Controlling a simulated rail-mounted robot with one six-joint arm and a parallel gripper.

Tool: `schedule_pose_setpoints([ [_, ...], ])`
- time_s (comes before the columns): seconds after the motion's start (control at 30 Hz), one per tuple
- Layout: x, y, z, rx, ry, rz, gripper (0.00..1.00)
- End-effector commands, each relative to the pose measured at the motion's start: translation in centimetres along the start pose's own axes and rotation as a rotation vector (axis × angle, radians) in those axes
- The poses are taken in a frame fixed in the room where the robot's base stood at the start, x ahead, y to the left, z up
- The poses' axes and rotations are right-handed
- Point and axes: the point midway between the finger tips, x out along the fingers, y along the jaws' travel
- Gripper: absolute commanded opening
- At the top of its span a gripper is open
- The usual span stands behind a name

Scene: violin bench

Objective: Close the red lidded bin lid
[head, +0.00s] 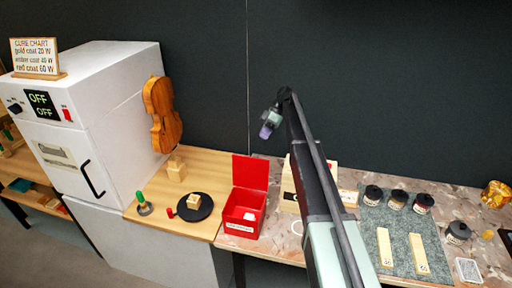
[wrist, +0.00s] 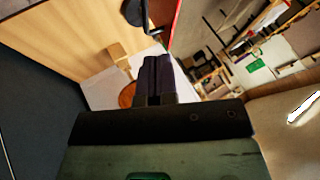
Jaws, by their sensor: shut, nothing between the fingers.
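The red lidded bin (head: 242,213) stands near the middle of the bench in the head view. Its red lid (head: 250,172) is up, roughly upright at the back of the box. A white item lies inside the bin, and a white label is on its front. My gripper (head: 267,130) is shut and empty, raised above and a little right of the lid, apart from it. In the wrist view my gripper (wrist: 157,62) shows shut fingers, with a red strip (wrist: 174,22), likely the lid, just beyond them.
A black turntable (head: 195,209) with a wooden block is left of the bin. A violin body (head: 162,115) hangs beside the white cabinet (head: 118,130). Right of the bin are a wooden box behind my arm and a grey mat (head: 400,232) with several jars.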

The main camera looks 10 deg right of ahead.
Motion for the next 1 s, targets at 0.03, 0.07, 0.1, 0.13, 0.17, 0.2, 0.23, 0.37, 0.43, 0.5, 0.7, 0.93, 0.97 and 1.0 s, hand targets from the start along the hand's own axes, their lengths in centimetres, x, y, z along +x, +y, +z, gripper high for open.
schedule_pose_setpoints([
  [0.03,0.7,0.1,0.2,0.000,0.000,0.000,0.00],
  [0.07,1.1,0.1,0.2,0.000,0.000,0.000,0.00],
  [0.1,1.7,0.1,0.3,0.000,0.000,0.000,0.00],
  [0.13,2.2,0.2,0.3,0.001,-0.001,0.000,0.00],
  [0.17,2.8,0.2,0.4,0.001,-0.001,0.000,0.00],
  [0.2,3.6,0.2,0.4,0.001,-0.001,0.000,0.00],
  [0.23,4.3,0.2,0.4,0.002,-0.001,0.000,0.00],
  [0.37,7.0,0.3,0.5,0.002,-0.001,0.000,0.00],
  [0.43,8.3,0.2,0.5,0.002,-0.001,0.001,0.00],
  [0.5,9.2,0.2,0.4,0.003,-0.001,0.001,0.00],
  [0.7,9.7,0.0,0.1,0.004,-0.001,0.002,0.00],
  [0.93,9.6,0.0,0.0,0.003,-0.001,0.002,0.00],
  [0.97,9.7,-0.1,0.0,0.002,-0.002,0.003,0.00],
  [1.0,9.7,-0.2,-0.1,0.000,-0.003,0.006,0.00],
])
